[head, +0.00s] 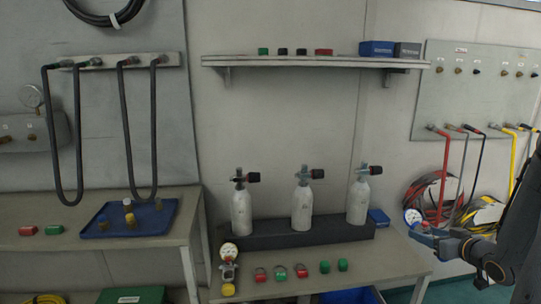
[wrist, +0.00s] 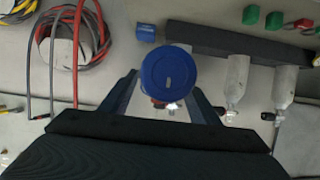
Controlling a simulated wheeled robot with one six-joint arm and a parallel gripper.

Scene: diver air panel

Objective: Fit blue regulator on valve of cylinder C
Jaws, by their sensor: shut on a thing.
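My gripper (head: 428,234) is at the right in the head view, shut on the blue regulator, whose white gauge face (head: 412,216) shows beside the fingers. In the wrist view the blue regulator (wrist: 170,78) is a round blue disc between the fingers. Three white cylinders stand upright in a dark rack: left (head: 241,210), middle (head: 302,206) and right (head: 358,203). Each has a valve with a dark knob on top. Their letters are too small to read. The regulator is apart from them, right of the right cylinder. In the wrist view the disc hides most of one cylinder.
The dark rack (head: 265,236) stands on the bench (head: 390,262). Another gauge regulator (head: 229,252), red and green caps lie in front. A blue box (head: 378,217) sits right of the rack. A shelf (head: 300,62) is above; hoses (head: 445,165) hang at the right.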

